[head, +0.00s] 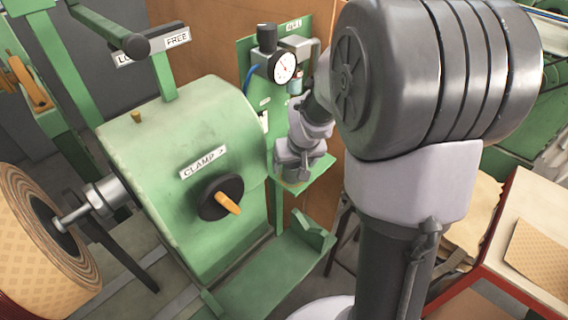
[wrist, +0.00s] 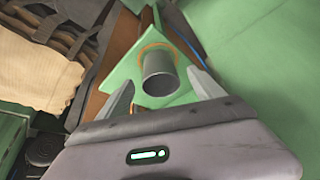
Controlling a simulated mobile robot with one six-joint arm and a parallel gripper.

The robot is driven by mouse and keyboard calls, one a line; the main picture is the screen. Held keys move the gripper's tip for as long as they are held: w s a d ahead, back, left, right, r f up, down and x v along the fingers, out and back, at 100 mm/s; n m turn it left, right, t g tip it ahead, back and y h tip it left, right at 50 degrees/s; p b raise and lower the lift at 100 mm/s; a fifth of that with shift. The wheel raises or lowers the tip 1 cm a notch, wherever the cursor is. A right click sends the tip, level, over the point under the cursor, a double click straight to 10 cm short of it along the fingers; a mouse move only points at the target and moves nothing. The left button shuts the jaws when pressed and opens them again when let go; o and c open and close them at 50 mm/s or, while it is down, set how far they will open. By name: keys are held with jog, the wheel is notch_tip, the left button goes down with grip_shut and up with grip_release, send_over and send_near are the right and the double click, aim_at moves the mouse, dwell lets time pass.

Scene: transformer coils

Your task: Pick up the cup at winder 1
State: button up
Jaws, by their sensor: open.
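The cup (wrist: 159,80) is a grey metal cylinder on a small green shelf (wrist: 116,62), with a brownish ring mark around its base. In the wrist view it lies between the two grey fingers of my gripper (wrist: 160,77), which are apart, one on each side. I cannot tell how near the fingers are to its wall. In the head view my gripper (head: 296,172) is at the green shelf (head: 321,177) below the gauge, and I cannot make out the cup there.
The green winder housing (head: 190,170) with its clamp knob (head: 221,197) stands left of my gripper. A pressure gauge (head: 284,68) on a green panel is just above. A wound coil (head: 40,240) is at far left, a red-edged table (head: 510,240) at right.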

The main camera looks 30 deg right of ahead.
aim_at(292, 167)
jog(key=b+x, duration=0.1)
jog(key=x, duration=0.3)
jog(key=shift+w+f, duration=0.1)
jog(key=shift+f, duration=0.1)
jog(key=shift+r, duration=0.1)
jog(key=c, duration=1.5)
jog(key=shift+o, duration=0.2)
jog(key=shift+r, duration=0.1)
